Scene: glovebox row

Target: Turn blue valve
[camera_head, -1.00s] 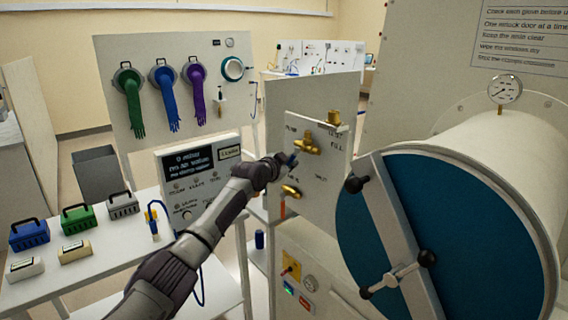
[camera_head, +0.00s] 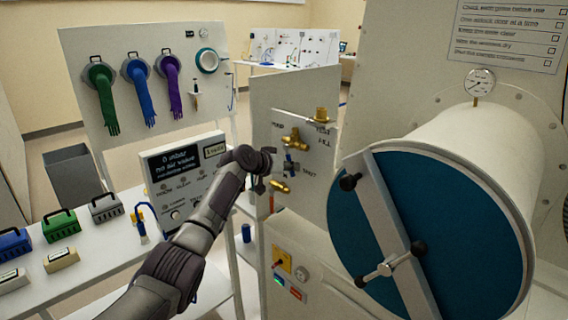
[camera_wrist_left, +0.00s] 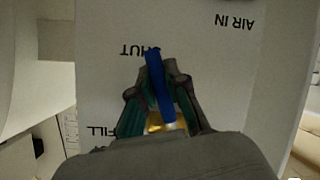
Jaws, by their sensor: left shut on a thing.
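The blue valve's lever handle (camera_wrist_left: 154,70) stands between my left fingers in the left wrist view, with brass (camera_wrist_left: 155,122) behind it. My left gripper (camera_wrist_left: 161,92) is shut on this handle. In the head view, my left gripper (camera_head: 272,172) is at the white valve panel (camera_head: 310,200). The blue handle (camera_head: 289,156) shows in part just past it, between an upper and a lower brass fitting. The hand hides part of the valve. My right gripper is not in view.
The large round blue door (camera_head: 440,220) with its bar and black knobs is close on the right. A brass fitting (camera_head: 321,115) sticks out at the panel's top. A display box (camera_head: 182,175) and a table with several small cases are left of the arm.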

